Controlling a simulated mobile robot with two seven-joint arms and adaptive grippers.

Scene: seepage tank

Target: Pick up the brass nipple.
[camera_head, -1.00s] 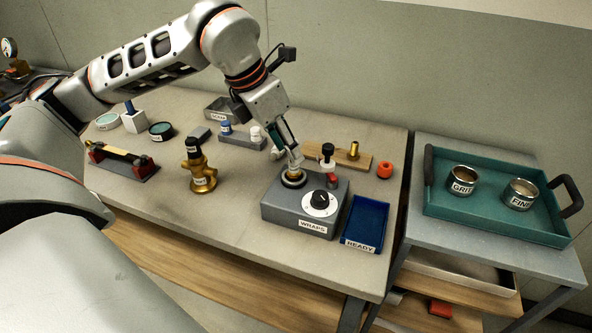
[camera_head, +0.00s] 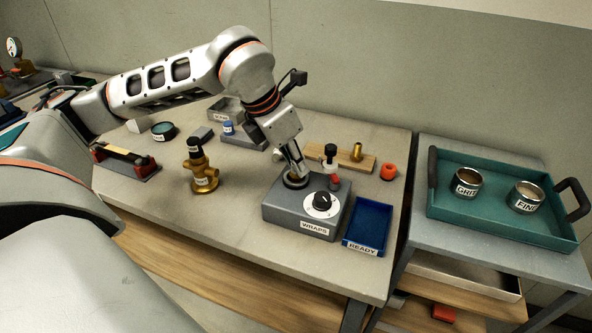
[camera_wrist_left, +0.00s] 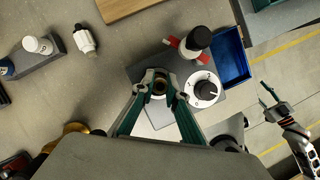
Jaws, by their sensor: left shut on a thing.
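My left gripper (camera_wrist_left: 158,88) points down over the grey WRAPS box (camera_head: 275,210), with its fingertips at the dark round socket on the box's top.
The blue READY tray (camera_head: 368,224) stands right of the box. A wooden board (camera_head: 340,158) with another brass piece (camera_head: 356,152) lies behind. A brass valve (camera_head: 202,172) stands left.

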